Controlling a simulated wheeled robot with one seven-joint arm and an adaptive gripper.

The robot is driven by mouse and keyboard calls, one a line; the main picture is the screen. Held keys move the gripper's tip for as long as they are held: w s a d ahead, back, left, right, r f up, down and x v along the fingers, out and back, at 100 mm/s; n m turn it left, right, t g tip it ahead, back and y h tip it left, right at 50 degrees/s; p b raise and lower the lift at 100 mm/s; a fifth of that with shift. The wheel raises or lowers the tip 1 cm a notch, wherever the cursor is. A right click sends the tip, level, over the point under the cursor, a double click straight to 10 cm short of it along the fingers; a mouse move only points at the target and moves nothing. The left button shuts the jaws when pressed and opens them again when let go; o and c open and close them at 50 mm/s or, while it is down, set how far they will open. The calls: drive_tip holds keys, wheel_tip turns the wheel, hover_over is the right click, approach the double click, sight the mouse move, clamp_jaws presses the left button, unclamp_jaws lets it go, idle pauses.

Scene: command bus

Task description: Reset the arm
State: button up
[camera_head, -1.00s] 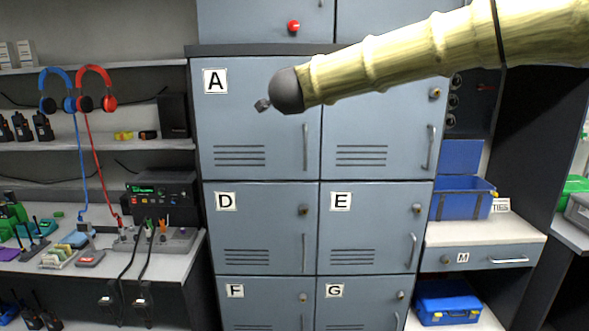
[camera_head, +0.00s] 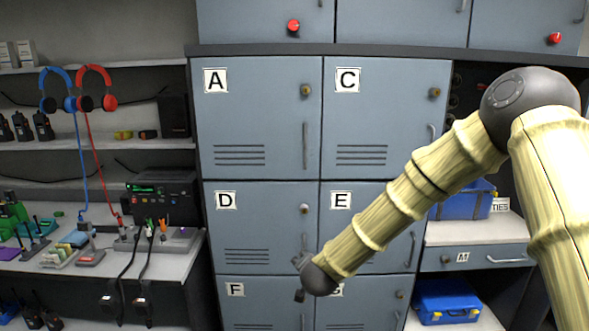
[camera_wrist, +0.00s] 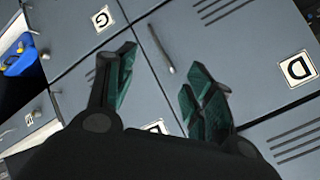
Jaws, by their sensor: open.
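My arm crosses the right half of the head view, bent at a dark elbow joint, in a bamboo-like covering. My gripper (camera_head: 301,278) is small and partly hidden at the arm's end, in front of the lower lockers between D and F. In the wrist view my gripper (camera_wrist: 155,90) shows two dark fingers with green pads spread apart, with nothing between them. Locker doors lie behind the fingers. Locker D (camera_head: 255,235) and locker E (camera_head: 350,205) are closed.
Closed lockers A (camera_head: 260,120) and C (camera_head: 375,115) are above. A shelf (camera_head: 100,145) with blue headphones (camera_head: 57,80) and red headphones (camera_head: 94,75) stands left. A drawer unit (camera_head: 475,258) and blue case (camera_head: 447,303) are right. Open space beside the lockers is limited.

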drive_tip(key=s+d+f+n+g, duration=0.2)
drive_tip(key=s+d+f+g, duration=0.15)
drive_tip(key=s+f, duration=0.8)
drive_tip(key=s+d+f+n+g, duration=0.2)
drive_tip(key=s+d+f, duration=0.3)
drive_tip(key=s+f, duration=0.65)
drive_tip(key=s+d+f+n+g, duration=0.1)
drive_tip(key=s+d+f+g, duration=0.1)
drive_tip(key=s, duration=0.7)
drive_tip(key=s+d+f+n+g, duration=0.1)
drive_tip(key=s+d+f, duration=0.4)
drive_tip(key=s, duration=0.5)
drive_tip(key=s+d+f+n+g+h, duration=0.1)
drive_tip(key=s+d+f+n+g, duration=0.1)
drive_tip(key=s, duration=0.8)
drive_tip(key=shift+d+f+g, duration=0.35)
drive_tip(key=shift+d+f, duration=0.3)
drive_tip(key=shift+f, duration=0.1)
drive_tip(key=shift+w, duration=0.1)
